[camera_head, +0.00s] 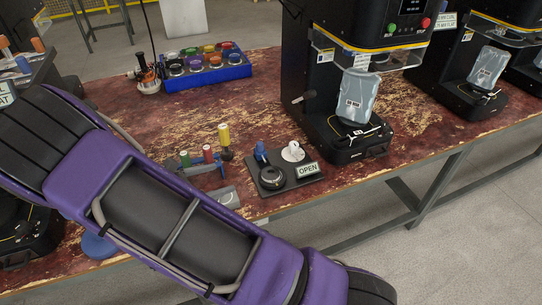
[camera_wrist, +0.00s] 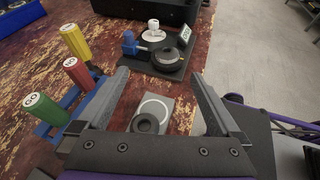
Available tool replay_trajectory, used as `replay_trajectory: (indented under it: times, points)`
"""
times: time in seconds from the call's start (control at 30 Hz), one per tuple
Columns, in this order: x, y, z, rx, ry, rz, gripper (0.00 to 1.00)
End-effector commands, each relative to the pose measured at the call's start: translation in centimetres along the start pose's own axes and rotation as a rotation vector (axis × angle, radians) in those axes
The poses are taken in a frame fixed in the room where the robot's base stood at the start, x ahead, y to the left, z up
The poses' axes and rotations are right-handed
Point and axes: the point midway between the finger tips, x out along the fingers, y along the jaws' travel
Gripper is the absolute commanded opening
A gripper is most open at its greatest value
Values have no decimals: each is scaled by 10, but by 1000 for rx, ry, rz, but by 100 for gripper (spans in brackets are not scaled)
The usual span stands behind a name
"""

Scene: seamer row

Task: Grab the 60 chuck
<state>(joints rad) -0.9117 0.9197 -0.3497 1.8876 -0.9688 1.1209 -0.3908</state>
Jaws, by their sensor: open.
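I cannot make out which thing is the 60 chuck. In the wrist view, green (camera_wrist: 46,108), red (camera_wrist: 78,72) and yellow (camera_wrist: 75,42) handled pieces stand at the left; their top labels may read "60" or "GO". A grey block (camera_wrist: 165,105) with a pale ring and a dark ring (camera_wrist: 146,123) lies low between my fingers. A black disc (camera_wrist: 167,60) sits on a dark plate beyond the fingertips. My gripper (camera_wrist: 160,75) is open and empty. The handled pieces also show in the head view, green (camera_head: 185,159), red (camera_head: 208,153), yellow (camera_head: 223,134).
The dark plate (camera_head: 308,181) bears a blue-handled part, a white knob (camera_head: 293,152) and an OPEN sign. A blue tray (camera_head: 210,80) of several colour-topped jars stands at the back. Black seamers (camera_head: 300,75) line the bench to the right. Bare worn bench (camera_head: 150,120) lies left of centre.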

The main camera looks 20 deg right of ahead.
Motion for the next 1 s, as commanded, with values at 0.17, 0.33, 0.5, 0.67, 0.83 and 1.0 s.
replay_trajectory:
  times: [0.17, 0.33, 0.5, 0.67, 0.83, 1.0]
  points:
    - [8, -18, -25, -98, 21, -20, 100]
    - [42, -18, -25, -97, 19, -21, 100]
    - [79, -19, -25, -95, 18, -20, 100]
    - [108, -19, -25, -93, 19, -18, 100]
    - [121, -18, -25, -93, 20, -16, 100]
    - [137, -20, -23, -92, 19, -17, 100]
